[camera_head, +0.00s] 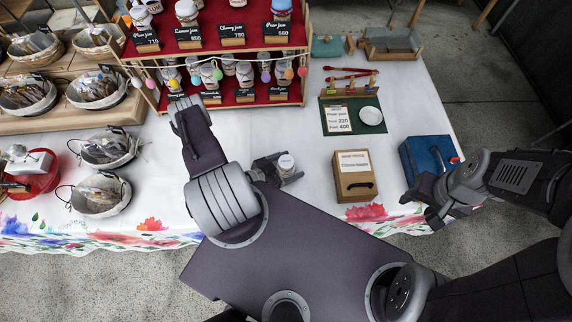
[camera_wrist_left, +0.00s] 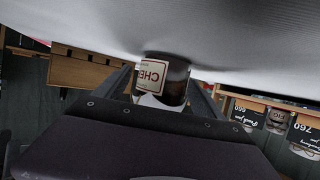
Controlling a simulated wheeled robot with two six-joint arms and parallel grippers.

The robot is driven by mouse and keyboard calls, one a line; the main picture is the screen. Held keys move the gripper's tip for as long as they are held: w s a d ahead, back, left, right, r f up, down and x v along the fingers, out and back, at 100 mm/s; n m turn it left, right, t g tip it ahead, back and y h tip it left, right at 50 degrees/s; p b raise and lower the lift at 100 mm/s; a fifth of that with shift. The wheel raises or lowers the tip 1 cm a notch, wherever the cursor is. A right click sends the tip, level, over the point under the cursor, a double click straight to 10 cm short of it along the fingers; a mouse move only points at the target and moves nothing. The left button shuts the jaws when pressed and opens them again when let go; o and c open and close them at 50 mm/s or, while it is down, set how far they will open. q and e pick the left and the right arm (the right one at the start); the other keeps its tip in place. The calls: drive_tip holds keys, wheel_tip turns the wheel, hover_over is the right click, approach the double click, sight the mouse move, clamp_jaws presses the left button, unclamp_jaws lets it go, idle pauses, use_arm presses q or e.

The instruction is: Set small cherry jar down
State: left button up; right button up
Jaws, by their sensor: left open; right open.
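The small cherry jar (camera_head: 286,162) shows its pale lid in the head view, over the white tablecloth right of the jam shelf's front. In the left wrist view the dark jar (camera_wrist_left: 176,82) bears a white label reading "CHE". My left gripper (camera_head: 283,171) is open, with its fingers on both sides of the jar. Whether a finger touches it is hard to tell. The jar's base is hidden in the head view. My right gripper (camera_head: 437,208) is open and empty at the table's right front edge, below the blue box.
A red-lined jam shelf (camera_head: 222,49) stands behind, with jars and price signs. A wooden box (camera_head: 355,184) stands right of the jar, and a blue box (camera_head: 426,156) farther right. Baskets (camera_head: 101,194) fill the left. Bare cloth (camera_head: 310,135) lies behind the jar.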

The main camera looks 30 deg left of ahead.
sight(288, 160)
use_arm(q)
drive_tip(key=shift+x, duration=1)
clamp_jaws()
wheel_tip(288, 160, up, 5)
drive_tip(key=p, duration=0.4)
drive_tip(key=shift+f, duration=0.15)
drive_tip(key=d+r+p, duration=0.6)
drive_tip(key=d+p, duration=0.2)
drive_tip(key=d, duration=0.3)
drive_tip(key=shift+s+d+r+p, duration=0.2)
drive_tip(key=shift+s+d+p, duration=0.05)
drive_tip(key=shift+s+p, duration=0.15)
